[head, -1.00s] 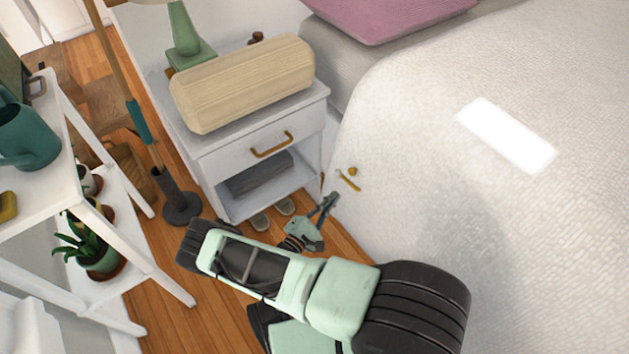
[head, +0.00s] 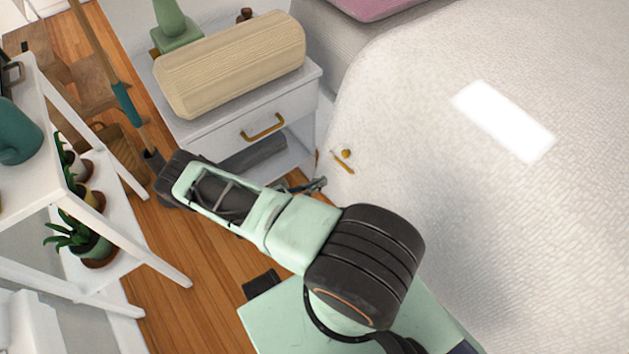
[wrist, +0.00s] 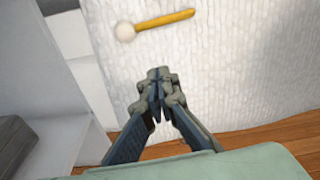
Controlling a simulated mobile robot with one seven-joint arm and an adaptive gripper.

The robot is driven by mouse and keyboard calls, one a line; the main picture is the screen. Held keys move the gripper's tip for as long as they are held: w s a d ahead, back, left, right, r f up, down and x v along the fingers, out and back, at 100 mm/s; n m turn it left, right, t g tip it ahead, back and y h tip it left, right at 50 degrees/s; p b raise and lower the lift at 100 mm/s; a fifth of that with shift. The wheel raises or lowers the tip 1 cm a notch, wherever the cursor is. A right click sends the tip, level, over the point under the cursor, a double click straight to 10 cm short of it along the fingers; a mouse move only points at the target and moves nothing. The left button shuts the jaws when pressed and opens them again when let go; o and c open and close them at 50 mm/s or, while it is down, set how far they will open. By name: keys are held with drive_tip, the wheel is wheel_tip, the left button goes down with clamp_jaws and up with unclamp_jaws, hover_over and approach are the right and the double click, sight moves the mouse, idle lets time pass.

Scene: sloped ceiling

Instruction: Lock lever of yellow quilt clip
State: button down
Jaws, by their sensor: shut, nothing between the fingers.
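The yellow quilt clip (head: 343,161) is on the side of the white quilt, right of the nightstand. In the head view it shows as a small round knob with a thin yellow lever slanting beside it. In the wrist view the lever (wrist: 167,20) is a yellow bar running up to the right from a pale round knob (wrist: 125,31). My gripper (wrist: 157,90) is shut and empty, below the clip in the wrist view and apart from it. In the head view my gripper (head: 319,184) is just below left of the clip, partly hidden by my arm.
The white nightstand (head: 226,124) with a gold handle stands left of the clip, close to the bed. The quilt (head: 450,210) fills the right side. A white shelf with plants (head: 85,240) stands at the left. Wooden floor shows between.

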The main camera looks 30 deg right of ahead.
drive_tip(key=d+r, duration=0.3)
drive_tip(key=d, duration=0.2)
drive_tip(key=shift+w+d+b, duration=0.4)
drive_tip(key=shift+b, duration=0.05)
drive_tip(key=shift+w+r+m+p, duration=0.2)
drive_tip(key=shift+r+m+p, duration=0.2)
drive_tip(key=shift+r+m, duration=0.4)
drive_tip(key=shift+r, duration=0.15)
